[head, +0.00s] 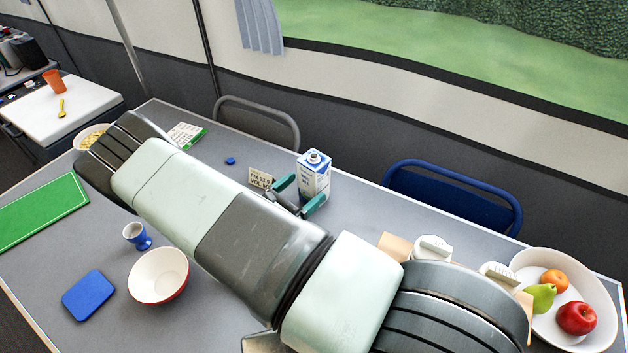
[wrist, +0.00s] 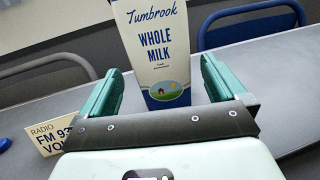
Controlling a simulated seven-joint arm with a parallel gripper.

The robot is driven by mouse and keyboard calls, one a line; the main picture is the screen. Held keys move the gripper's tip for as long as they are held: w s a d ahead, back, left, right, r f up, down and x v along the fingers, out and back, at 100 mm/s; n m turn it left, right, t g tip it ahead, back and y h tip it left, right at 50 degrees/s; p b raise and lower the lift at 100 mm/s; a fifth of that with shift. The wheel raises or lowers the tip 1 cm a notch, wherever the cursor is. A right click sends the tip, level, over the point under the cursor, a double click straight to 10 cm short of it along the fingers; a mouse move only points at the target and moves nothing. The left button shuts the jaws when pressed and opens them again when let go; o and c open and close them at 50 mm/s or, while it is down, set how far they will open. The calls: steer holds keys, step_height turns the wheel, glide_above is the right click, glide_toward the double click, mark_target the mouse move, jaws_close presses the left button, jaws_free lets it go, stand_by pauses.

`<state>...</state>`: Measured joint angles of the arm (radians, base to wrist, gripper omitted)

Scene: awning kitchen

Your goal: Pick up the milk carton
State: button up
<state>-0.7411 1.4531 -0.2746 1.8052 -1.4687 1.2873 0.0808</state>
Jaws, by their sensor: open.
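My gripper (head: 298,190) is open with green fingers and sits close in front of the carton. In the wrist view the gripper (wrist: 160,88) has one finger on each side of the carton's lower part. I cannot tell how far the carton reaches between the fingers.
A radio card (head: 261,178) stands just left of the gripper. A blue chair (head: 455,195) and a grey chair (head: 258,115) are behind the table (head: 210,290). A fruit bowl (head: 600,331) is at the right. A red-and-white bowl (head: 158,275) and blue egg cup (head: 136,236) are at the left.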

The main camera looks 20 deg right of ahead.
mark_target(306, 187)
steer(key=x, duration=0.4)
steer(key=shift+d, duration=0.35)
steer(key=shift+c, duration=0.2)
steer(key=shift+r, duration=0.1)
steer(key=c, duration=1.1)
steer(key=shift+r, duration=0.1)
